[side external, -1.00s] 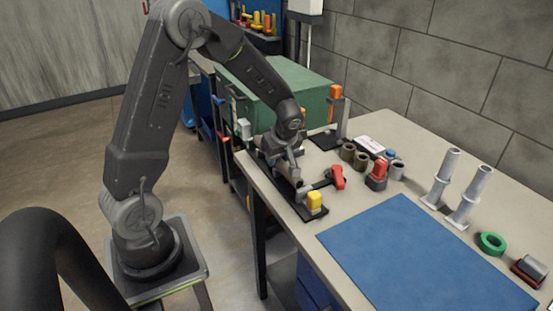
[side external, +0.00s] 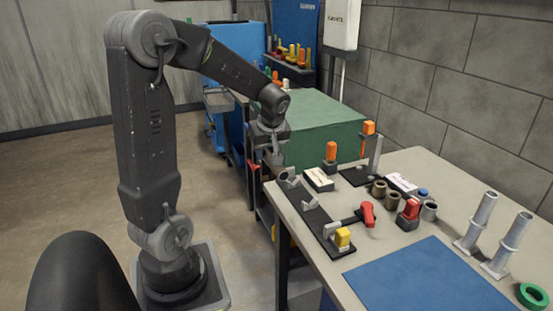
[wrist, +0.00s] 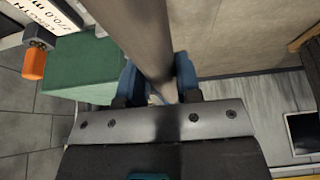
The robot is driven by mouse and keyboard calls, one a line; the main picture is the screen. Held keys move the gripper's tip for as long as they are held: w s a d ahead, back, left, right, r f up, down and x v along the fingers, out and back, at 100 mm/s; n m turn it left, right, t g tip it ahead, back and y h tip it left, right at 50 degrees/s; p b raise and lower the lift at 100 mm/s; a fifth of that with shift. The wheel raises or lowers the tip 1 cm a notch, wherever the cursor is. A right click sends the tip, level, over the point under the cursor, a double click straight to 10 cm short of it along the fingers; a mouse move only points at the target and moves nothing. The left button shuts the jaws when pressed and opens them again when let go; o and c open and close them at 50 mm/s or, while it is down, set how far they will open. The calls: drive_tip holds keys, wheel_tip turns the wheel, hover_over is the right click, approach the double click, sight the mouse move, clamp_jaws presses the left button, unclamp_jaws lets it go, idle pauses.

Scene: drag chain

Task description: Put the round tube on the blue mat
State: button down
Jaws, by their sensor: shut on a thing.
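My gripper (side external: 272,150) is raised beside the table's far left corner, in front of the green box. In the wrist view its blue-tipped jaws (wrist: 158,80) are closed on both sides of the round tube (wrist: 142,35), a smooth grey-brown tube running up out of the picture. In the side view the tube is hard to make out at the jaws. The blue mat (side external: 430,280) lies flat and bare at the table's front, well to the right of my gripper.
A black fixture (side external: 316,220) with grey supports, a yellow block and a red-handled clamp (side external: 366,213) stands left of the mat. Short brown rings (side external: 378,190), two upright grey posts (side external: 478,220) and a green ring (side external: 532,296) are on the table (side external: 440,185). A green box (side external: 322,128) stands behind.

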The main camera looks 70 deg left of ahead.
drive_tip(key=shift+r, duration=2.3)
drive_tip(key=w+d+f+m+t+h, duration=0.2)
drive_tip(key=w+d+m, duration=0.7)
drive_tip(key=w, duration=0.1)
drive_tip(key=w+d+f+m+t+h, duration=0.3)
drive_tip(key=w+d+m, duration=0.6)
drive_tip(key=d, duration=0.1)
drive_tip(key=w+d+f+m+g+h, duration=0.1)
drive_tip(key=d+f+m, duration=0.1)
drive_tip(key=d+m, duration=0.4)
drive_tip(key=w+d+f+m+g+h, duration=0.1)
drive_tip(key=d+m, duration=0.5)
drive_tip(key=d, duration=0.6)
drive_tip(key=w+d+f+m+g+h, duration=0.2)
drive_tip(key=d+m, duration=0.4)
drive_tip(key=d, duration=0.3)
drive_tip(key=shift+w+f+g, duration=0.5)
drive_tip(key=shift+w+f, duration=0.1)
drive_tip(key=shift+f, duration=0.3)
drive_tip(key=shift+f, duration=0.1)
drive_tip(key=shift+f, duration=2.55)
